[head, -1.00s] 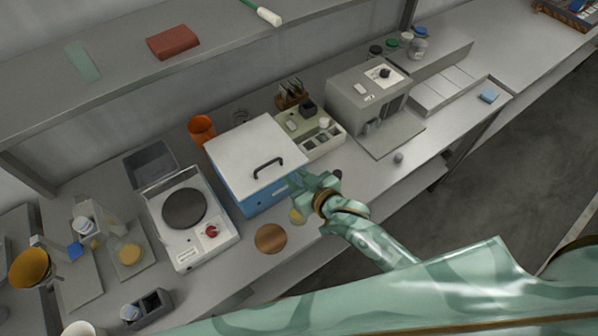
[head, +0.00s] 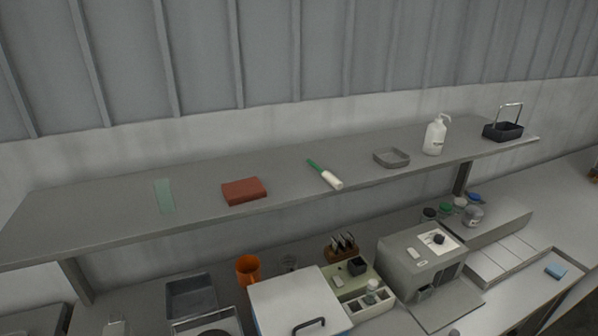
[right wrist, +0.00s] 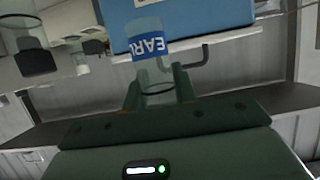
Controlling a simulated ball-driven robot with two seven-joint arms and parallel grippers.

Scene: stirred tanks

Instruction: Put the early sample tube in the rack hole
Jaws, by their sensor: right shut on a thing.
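The early sample tube (right wrist: 147,42) is a clear tube with a blue label whose visible letters read "EARL", in the right wrist view. My right gripper (right wrist: 159,88) is shut on it, with green fingers on either side. My grippers are both outside the head view, so the tube's place over the bench cannot be read there. A pale green holder (head: 372,300) with compartments and small items stands on the bench in the head view. I cannot tell whether it is the rack, and no empty rack hole is clear.
A white-lidded box (head: 295,303) with a black handle stands left of the holder; a blue box (right wrist: 190,22) is close behind the tube in the wrist view. A grey machine (head: 422,258) stands to the right. An orange cup (head: 248,270) and a shelf (head: 110,222) are behind.

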